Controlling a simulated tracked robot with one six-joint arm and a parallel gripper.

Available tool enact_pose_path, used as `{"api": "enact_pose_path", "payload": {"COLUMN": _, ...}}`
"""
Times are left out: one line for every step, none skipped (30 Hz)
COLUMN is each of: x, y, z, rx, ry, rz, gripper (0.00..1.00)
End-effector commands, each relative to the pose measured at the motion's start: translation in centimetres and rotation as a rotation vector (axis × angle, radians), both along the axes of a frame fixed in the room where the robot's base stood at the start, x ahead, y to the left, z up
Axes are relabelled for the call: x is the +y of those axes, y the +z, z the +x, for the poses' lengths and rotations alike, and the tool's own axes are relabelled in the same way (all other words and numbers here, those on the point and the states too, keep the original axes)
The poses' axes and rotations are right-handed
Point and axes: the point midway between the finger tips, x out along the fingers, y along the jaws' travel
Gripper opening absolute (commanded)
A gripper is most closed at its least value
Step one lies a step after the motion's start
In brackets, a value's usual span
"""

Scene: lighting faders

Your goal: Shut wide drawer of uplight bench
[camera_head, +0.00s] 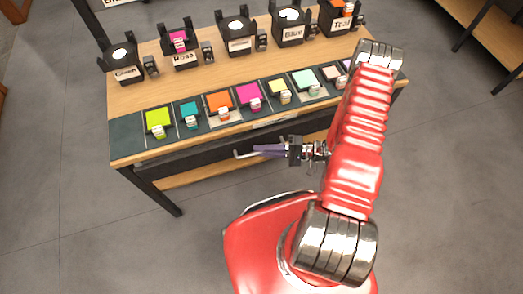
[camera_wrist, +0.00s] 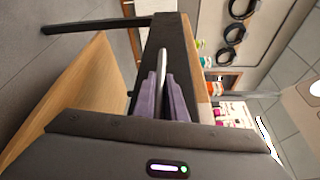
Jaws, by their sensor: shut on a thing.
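The uplight bench (camera_head: 128,98) has a wooden top, and a dark drawer front (camera_head: 200,157) runs below its front edge. A pale metal bar handle (camera_head: 241,154) sticks out from that front. My gripper (camera_head: 262,150) reaches in from the right with its purple fingers shut on the handle. In the wrist view the handle (camera_wrist: 163,58) rises between the two purple fingers, against the dark front (camera_wrist: 178,50). The fingers hide part of the handle. I cannot tell how far the drawer stands out from the bench.
Coloured gel plates, such as a lime one (camera_head: 157,118) and a magenta one (camera_head: 248,94), lie on a dark strip along the bench's front. Black labelled lamps (camera_head: 122,62) stand behind. A wooden lower shelf (camera_head: 200,174) lies beneath. Grey floor (camera_head: 90,230) is clear at the front left.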

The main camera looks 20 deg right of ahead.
Motion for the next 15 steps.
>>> {"api": "enact_pose_path", "payload": {"x": 0.0, "y": -0.2, "z": 0.0, "rx": 0.002, "ry": 0.0, "rz": -0.003, "gripper": 0.0}}
{"api": "enact_pose_path", "payload": {"x": 0.0, "y": -0.2, "z": 0.0, "rx": 0.003, "ry": 0.0, "rz": -0.003, "gripper": 0.0}}
{"api": "enact_pose_path", "payload": {"x": 0.0, "y": -0.2, "z": 0.0, "rx": 0.004, "ry": 0.0, "rz": -0.004, "gripper": 0.0}}
{"api": "enact_pose_path", "payload": {"x": 0.0, "y": -0.2, "z": 0.0, "rx": 0.004, "ry": 0.0, "rz": -0.004, "gripper": 0.0}}
{"api": "enact_pose_path", "payload": {"x": 0.0, "y": -0.2, "z": 0.0, "rx": 0.004, "ry": 0.0, "rz": -0.004, "gripper": 0.0}}
{"api": "enact_pose_path", "payload": {"x": 0.0, "y": -0.2, "z": 0.0, "rx": 0.004, "ry": 0.0, "rz": -0.004, "gripper": 0.0}}
{"api": "enact_pose_path", "payload": {"x": 0.0, "y": -0.2, "z": 0.0, "rx": 0.004, "ry": 0.0, "rz": -0.004, "gripper": 0.0}}
{"api": "enact_pose_path", "payload": {"x": 0.0, "y": -0.2, "z": 0.0, "rx": 0.004, "ry": 0.0, "rz": -0.004, "gripper": 0.0}}
{"api": "enact_pose_path", "payload": {"x": 0.0, "y": -0.2, "z": 0.0, "rx": 0.004, "ry": 0.0, "rz": -0.005, "gripper": 0.0}}
{"api": "enact_pose_path", "payload": {"x": 0.0, "y": -0.2, "z": 0.0, "rx": 0.004, "ry": 0.0, "rz": -0.005, "gripper": 0.0}}
{"api": "enact_pose_path", "payload": {"x": 0.0, "y": -0.3, "z": 0.2, "rx": 0.004, "ry": 0.0, "rz": -0.005, "gripper": 0.0}}
{"api": "enact_pose_path", "payload": {"x": 0.0, "y": -0.3, "z": 0.4, "rx": 0.005, "ry": 0.0, "rz": -0.006, "gripper": 0.0}}
{"api": "enact_pose_path", "payload": {"x": -0.1, "y": -0.3, "z": 0.7, "rx": 0.005, "ry": -0.001, "rz": -0.007, "gripper": 0.0}}
{"api": "enact_pose_path", "payload": {"x": -0.1, "y": -0.3, "z": 1.1, "rx": 0.004, "ry": 0.0, "rz": -0.008, "gripper": 0.0}}
{"api": "enact_pose_path", "payload": {"x": -0.1, "y": -0.4, "z": 1.7, "rx": 0.003, "ry": 0.001, "rz": -0.01, "gripper": 0.0}}
